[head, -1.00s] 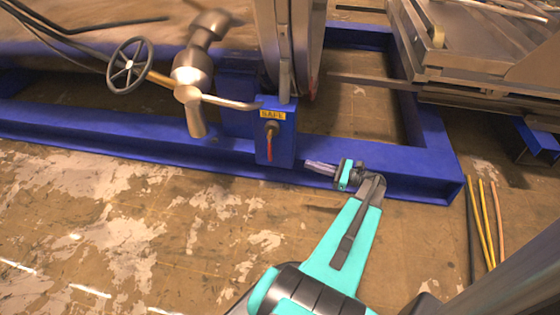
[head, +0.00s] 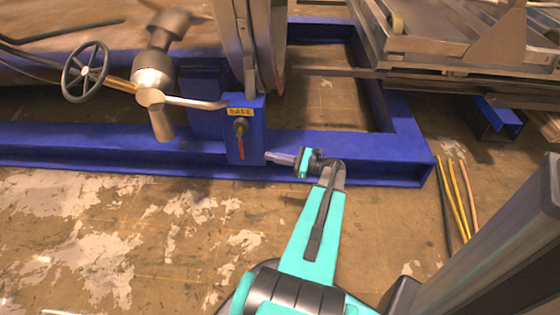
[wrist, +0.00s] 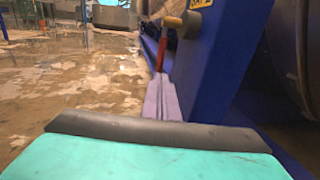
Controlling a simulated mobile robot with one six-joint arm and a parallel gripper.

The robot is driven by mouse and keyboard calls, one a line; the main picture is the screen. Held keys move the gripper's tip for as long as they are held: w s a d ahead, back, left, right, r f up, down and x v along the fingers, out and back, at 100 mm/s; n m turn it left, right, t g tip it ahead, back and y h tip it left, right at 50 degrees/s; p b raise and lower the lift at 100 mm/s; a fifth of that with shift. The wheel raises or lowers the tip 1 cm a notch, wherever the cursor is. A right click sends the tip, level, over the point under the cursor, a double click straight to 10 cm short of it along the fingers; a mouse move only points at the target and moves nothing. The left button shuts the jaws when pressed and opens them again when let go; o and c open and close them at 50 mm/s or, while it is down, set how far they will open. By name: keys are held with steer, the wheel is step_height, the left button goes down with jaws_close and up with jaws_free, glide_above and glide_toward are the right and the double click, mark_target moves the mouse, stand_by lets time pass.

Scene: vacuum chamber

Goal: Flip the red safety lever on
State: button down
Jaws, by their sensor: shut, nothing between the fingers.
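The red safety lever (head: 241,146) hangs down from a brass pivot on the front of a blue box (head: 247,114) with a yellow SAFE label. My gripper (head: 268,156) is shut and empty, just right of the box and near the lever's lower end height. In the wrist view the red lever (wrist: 162,54) stands beyond the tips of my closed purple fingers (wrist: 161,88), with its lower end partly hidden behind them. I cannot tell whether the fingers touch it.
A blue floor frame (head: 385,168) runs along behind my gripper. A handwheel (head: 85,72) and a metal valve body (head: 153,75) stand left of the box. Yellow and black rods (head: 455,195) lie at the right. The floor in front is open.

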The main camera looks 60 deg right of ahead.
mark_target(241, 150)
steer(key=b+x, duration=0.3)
steer(key=x, duration=0.5)
steer(key=shift+w, duration=0.3)
steer(key=shift+w+a, duration=0.1)
steer(key=shift+a, duration=0.1)
